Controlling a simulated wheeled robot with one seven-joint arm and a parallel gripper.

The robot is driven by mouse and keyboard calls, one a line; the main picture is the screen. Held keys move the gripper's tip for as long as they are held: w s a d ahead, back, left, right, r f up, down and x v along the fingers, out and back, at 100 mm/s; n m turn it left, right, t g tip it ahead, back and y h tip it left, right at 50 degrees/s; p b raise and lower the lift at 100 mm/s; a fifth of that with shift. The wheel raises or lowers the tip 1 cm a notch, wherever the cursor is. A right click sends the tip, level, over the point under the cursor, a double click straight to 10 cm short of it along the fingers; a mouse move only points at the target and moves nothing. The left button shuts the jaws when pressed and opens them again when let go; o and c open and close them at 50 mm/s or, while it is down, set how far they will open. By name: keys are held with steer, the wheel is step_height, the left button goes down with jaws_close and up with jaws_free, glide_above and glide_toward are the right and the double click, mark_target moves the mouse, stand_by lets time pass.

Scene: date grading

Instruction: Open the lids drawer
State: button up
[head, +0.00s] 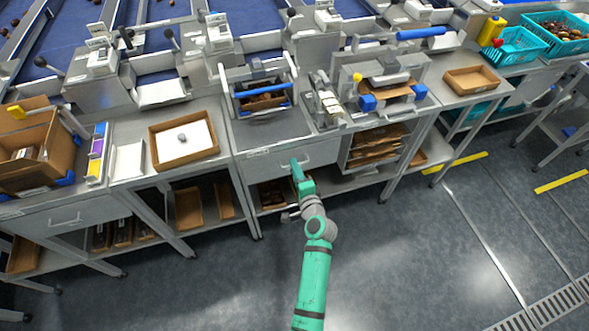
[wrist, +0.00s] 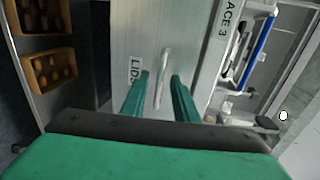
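The lids drawer (wrist: 120,50) has a plain grey front with a "LIDS" label, and it looks shut. In the head view, the drawer front (head: 322,154) sits under the worktop at the middle station. Its pale bar handle (wrist: 164,62) runs nearly lengthwise between my fingers in the wrist view. My gripper (wrist: 160,77) is open, with one green finger on each side of the handle and gaps visible on both sides. Contact with the drawer front cannot be told. In the head view, my gripper (head: 298,168) is at the drawer front and covers most of the handle.
A shelf with brown boxes (wrist: 48,68) lies below the drawer. A blue-handled device (head: 262,92) stands on the worktop above. Another drawer (head: 68,217) is at the left. Table legs flank the station; the floor in front is clear.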

steer(key=shift+w+a, duration=0.2)
jaws_close()
steer(key=shift+d, duration=0.1)
stand_by(1.3)
